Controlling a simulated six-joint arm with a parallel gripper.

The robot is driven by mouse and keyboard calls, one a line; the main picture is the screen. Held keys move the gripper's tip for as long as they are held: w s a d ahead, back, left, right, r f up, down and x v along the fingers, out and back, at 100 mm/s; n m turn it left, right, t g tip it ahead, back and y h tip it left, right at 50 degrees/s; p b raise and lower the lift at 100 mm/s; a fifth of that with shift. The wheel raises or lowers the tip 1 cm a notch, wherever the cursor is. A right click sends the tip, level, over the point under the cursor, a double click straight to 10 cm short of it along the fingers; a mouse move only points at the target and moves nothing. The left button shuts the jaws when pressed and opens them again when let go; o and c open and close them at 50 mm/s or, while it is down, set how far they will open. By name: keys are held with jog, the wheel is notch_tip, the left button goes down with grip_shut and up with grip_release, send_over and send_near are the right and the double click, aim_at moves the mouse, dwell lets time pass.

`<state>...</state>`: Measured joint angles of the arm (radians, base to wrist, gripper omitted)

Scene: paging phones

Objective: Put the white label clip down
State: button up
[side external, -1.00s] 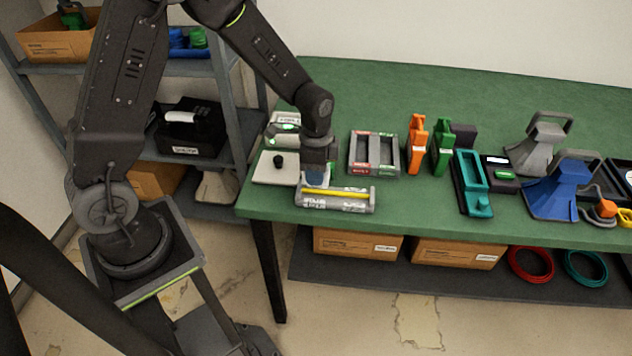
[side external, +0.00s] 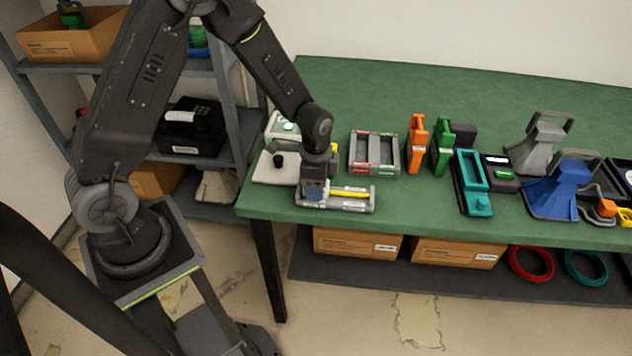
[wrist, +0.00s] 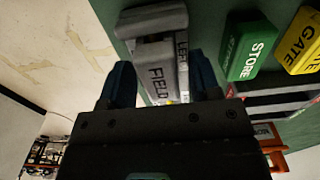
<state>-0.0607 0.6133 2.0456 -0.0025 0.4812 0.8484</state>
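The white label clip (wrist: 157,75), a pale grey-white block marked FIELD, lies between the two blue fingers of my gripper (wrist: 162,85) in the wrist view. A narrow strip with partly readable lettering runs along its right side. Whether the fingers press on the clip or stand just clear of it is not plain. In the side view my gripper (side external: 313,190) points down at the left end of a grey holder (side external: 345,206) with a yellow bar (side external: 350,190). The gripper hides the clip there.
A pale plate with a black knob (side external: 278,162) is left of my gripper. A grey two-slot tray (side external: 374,153) stands behind right. The table's front edge is close.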

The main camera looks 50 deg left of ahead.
notch_tip(320, 180, up, 12)
jog(key=s+d+r+n+t, duration=0.2)
jog(key=s+r+n+t, duration=0.3)
jog(key=s+r+n, duration=0.4)
jog(key=s+r, duration=0.6)
jog(key=s, duration=0.3)
jog(key=shift+d+t, duration=0.15)
jog(key=shift+t, duration=0.15)
